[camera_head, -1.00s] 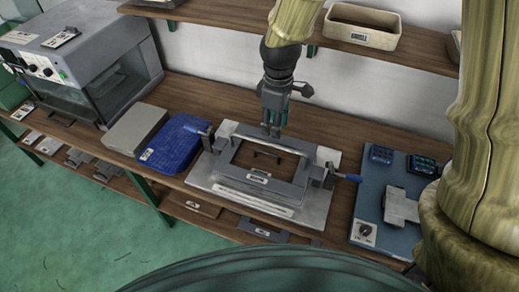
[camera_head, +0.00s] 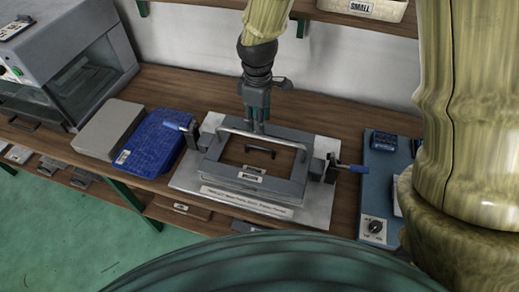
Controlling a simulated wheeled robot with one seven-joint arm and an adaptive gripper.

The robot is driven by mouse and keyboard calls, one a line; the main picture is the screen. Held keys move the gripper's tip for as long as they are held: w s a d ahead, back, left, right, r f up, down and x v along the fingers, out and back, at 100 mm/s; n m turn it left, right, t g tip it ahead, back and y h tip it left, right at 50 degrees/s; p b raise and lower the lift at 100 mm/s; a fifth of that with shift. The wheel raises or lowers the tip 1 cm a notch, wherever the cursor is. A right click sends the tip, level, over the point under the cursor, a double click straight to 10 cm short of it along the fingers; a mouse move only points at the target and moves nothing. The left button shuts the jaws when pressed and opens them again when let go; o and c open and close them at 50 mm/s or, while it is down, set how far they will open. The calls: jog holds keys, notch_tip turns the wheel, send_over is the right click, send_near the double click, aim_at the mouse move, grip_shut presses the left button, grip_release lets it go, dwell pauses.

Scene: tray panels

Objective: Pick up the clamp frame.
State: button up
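The clamp frame (camera_head: 212,168) is a dark grey rectangular frame around a brown opening, with a label on its front edge and a light bar along its back. It lies flat on a light grey base plate (camera_head: 317,215). A blue-handled clamp stands at its left (camera_head: 182,127) and another at its right (camera_head: 352,168). My gripper (camera_head: 258,128) points down at the back edge of the frame, close to the light bar. Its fingertips look near each other, but I cannot tell whether they touch or hold the bar. A small dark handle (camera_head: 260,149) shows within the opening.
A blue tray (camera_head: 152,147) and a grey lidded box (camera_head: 108,128) stand left of the base plate. A blue panel with a knob (camera_head: 374,227) lies to the right, partly behind my arm. A shelf with a bin marked SMALL (camera_head: 365,8) hangs above the back.

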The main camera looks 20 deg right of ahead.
aim_at(260, 136)
jog(key=shift+f, duration=0.9)
jog(key=shift+s+d+f+p, duration=0.15)
jog(key=shift+f+p, duration=0.2)
jog(key=shift+f, duration=0.35)
jog(key=shift+s+f+p, duration=0.1)
jog(key=shift+f+p, duration=0.25)
jog(key=shift+f, duration=0.3)
jog(key=shift+f+p, duration=0.4)
jog(key=shift+f, duration=1.2)
grip_shut()
